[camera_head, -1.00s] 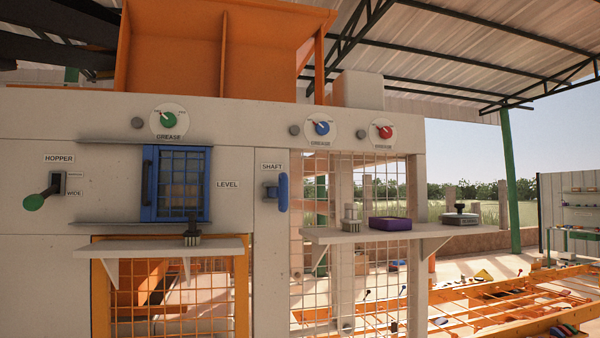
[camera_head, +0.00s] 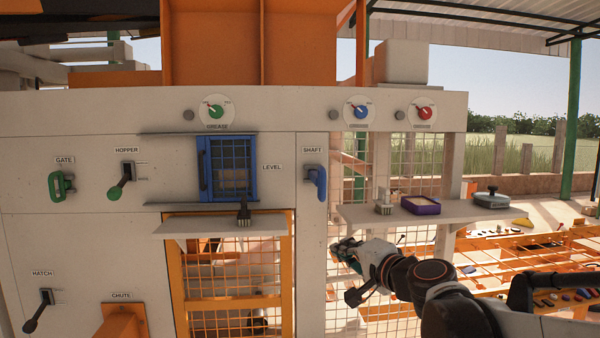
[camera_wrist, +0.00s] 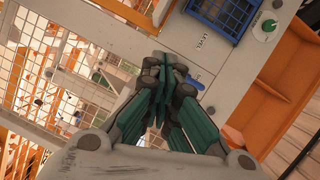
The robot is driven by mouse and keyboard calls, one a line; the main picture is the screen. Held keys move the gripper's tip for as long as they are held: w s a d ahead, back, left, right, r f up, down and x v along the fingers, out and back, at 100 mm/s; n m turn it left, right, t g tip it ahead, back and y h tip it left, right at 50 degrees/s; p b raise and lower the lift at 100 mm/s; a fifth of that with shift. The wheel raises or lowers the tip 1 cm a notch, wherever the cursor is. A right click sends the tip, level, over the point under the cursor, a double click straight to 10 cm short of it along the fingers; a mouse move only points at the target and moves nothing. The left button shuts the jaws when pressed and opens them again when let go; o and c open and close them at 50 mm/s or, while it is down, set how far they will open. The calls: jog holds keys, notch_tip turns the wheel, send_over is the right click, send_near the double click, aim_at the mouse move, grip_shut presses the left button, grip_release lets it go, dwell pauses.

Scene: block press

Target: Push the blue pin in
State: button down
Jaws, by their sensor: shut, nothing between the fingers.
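A blue pin (camera_head: 321,183) with an upright bar-like handle stands out from the pale panel under the SHAFT label (camera_head: 312,150), right of the blue mesh window. My gripper (camera_head: 338,246) is below and slightly right of the pin in the head view, apart from it in the picture. In the wrist view my gripper (camera_wrist: 163,60) has its dark green fingers together and empty. A blue piece, likely the pin (camera_wrist: 196,84), shows just right of the fingers there, partly hidden by them. Whether they touch it cannot be told.
The shelf (camera_head: 352,215) right of the pin bears a purple tray (camera_head: 421,206), a brush and a dark-lidded tin (camera_head: 491,198). The left shelf (camera_head: 190,228) bears a dark brush (camera_head: 243,212). Wire mesh lies behind my gripper. The HOPPER lever (camera_head: 121,182) is at left.

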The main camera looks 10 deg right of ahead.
jog(key=w+d+r+m+t+p, duration=0.1)
jog(key=w+d+r+m+p, duration=0.1)
jog(key=r+p, duration=0.1)
jog(key=w+d+r+m+h+p, duration=0.1)
jog(key=w+d+r+m+p, duration=0.1)
jog(key=r, duration=0.3)
jog(key=shift+w+d+r+t+p, duration=0.25)
jog(key=shift+w+t+p, duration=0.2)
jog(key=shift+w, duration=0.3)
jog(key=shift+w+a, duration=0.1)
